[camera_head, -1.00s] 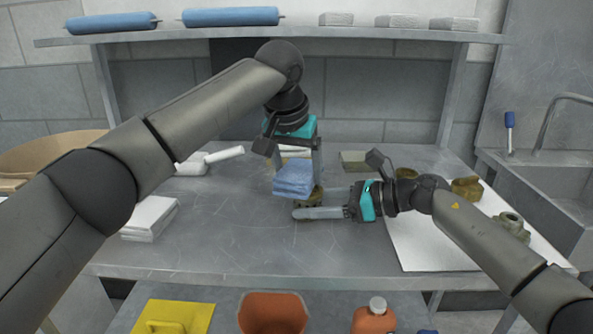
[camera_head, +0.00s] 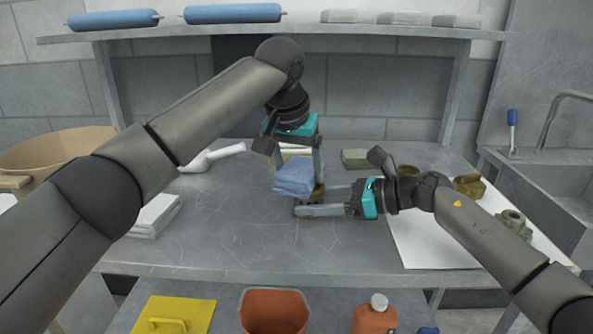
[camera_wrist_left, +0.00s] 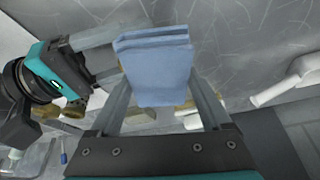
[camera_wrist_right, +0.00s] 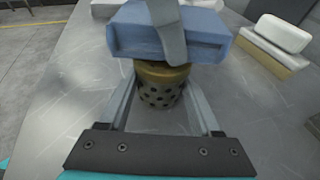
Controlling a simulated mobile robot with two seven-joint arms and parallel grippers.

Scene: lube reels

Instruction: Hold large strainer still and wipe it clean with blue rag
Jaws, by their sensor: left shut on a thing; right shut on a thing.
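The blue rag (camera_head: 295,176) is a folded stack held in my left gripper (camera_head: 296,165), which points down over the middle of the bench; it also shows in the left wrist view (camera_wrist_left: 158,68). The large strainer (camera_wrist_right: 160,86) is a brass-coloured cylinder with holes, upright between the fingers of my right gripper (camera_wrist_right: 160,104). The rag lies over the strainer's top and seems to touch it; I cannot tell the contact exactly. In the head view the rag and fingers mostly hide the strainer. My right gripper comes in low from the right.
A white sheet (camera_head: 428,243) with brass fittings (camera_head: 468,186) lies at the right, beside the sink (camera_head: 560,185). White folded cloths (camera_head: 155,216) lie at the left. A white-handled brush (camera_head: 208,159) and a greenish block (camera_head: 356,158) lie behind. The bench front is clear.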

